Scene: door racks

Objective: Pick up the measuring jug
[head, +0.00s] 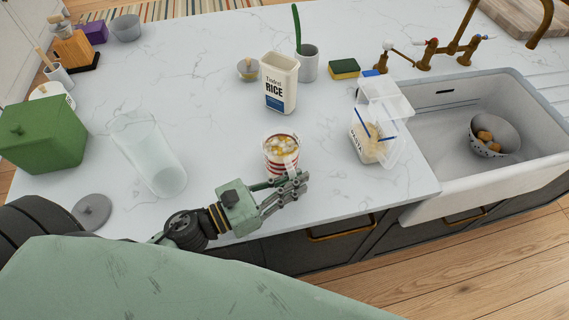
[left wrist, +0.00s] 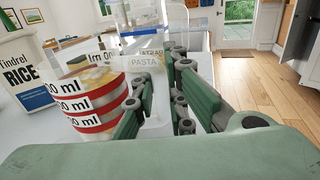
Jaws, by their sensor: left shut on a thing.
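The measuring jug (head: 281,155) has red and white bands and holds pale and yellow pieces. It is upright near the front edge of the counter in the head view. In the left wrist view the jug (left wrist: 92,103) shows "ml" marks on its side. My left gripper (head: 292,188) is at the jug's near right side, its fingers shut on the jug. The left wrist view shows the fingers (left wrist: 165,108) close against the jug's right side; the exact contact is partly hidden. I cannot tell whether the jug's base touches the counter. My right gripper is not in view.
A rice container (head: 280,82) stands behind the jug. Clear containers with pasta (head: 372,140) stand to the right, beside the sink (head: 440,130). A tall clear container (head: 150,155), a grey lid (head: 92,211) and a green box (head: 42,135) are to the left.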

